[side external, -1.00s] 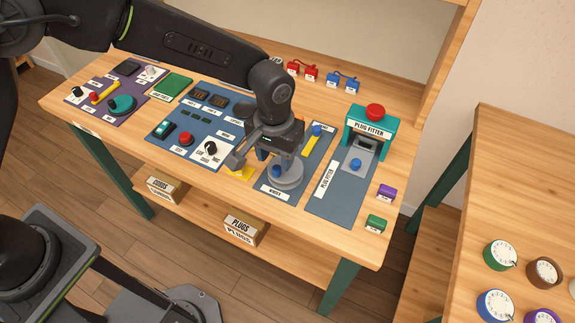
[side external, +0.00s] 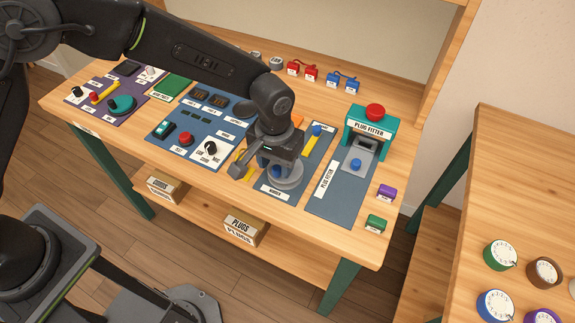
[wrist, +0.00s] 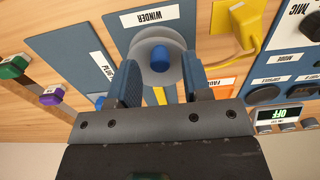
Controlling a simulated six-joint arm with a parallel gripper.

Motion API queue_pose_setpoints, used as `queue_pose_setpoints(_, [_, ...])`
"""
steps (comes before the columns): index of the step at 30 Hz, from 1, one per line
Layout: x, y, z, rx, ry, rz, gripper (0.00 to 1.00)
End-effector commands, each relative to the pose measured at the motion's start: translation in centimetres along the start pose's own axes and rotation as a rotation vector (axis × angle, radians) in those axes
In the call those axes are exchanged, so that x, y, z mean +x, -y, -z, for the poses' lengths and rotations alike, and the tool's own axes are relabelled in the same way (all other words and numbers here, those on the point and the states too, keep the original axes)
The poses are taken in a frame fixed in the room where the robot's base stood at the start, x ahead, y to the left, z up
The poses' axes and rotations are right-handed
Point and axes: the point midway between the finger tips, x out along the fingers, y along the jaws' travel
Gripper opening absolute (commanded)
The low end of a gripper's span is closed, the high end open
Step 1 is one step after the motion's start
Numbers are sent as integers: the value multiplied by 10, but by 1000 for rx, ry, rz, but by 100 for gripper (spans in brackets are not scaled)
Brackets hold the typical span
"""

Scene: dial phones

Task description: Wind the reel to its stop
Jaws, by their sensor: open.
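The reel is a grey disc (side external: 291,180) on the blue winder panel (side external: 268,190), with a blue knob (side external: 275,171) standing on it off centre. In the wrist view the reel (wrist: 150,40) lies just beyond my fingers, and its knob (wrist: 160,60) shows in the gap between the two fingertips. My gripper (side external: 262,173) is open over the reel, one finger on each side of the knob as the wrist view (wrist: 160,70) shows it. I see a gap on both sides of the knob. Whether the tips are level with it, I cannot tell.
A yellow plug with a cord (wrist: 238,30) lies beside the winder panel. The teal plug fitter (side external: 370,124) stands to the right, and a panel with a black dial (side external: 211,148) lies to the left.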

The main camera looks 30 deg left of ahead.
Motion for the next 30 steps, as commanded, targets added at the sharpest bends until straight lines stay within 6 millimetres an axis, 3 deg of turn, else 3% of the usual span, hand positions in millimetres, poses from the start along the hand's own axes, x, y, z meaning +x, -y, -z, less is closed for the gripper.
queue_pose_setpoints(22, [22,0,0,0,0,0,45])
queue_pose_setpoints(30, [19,0,0,0,0,0,45])
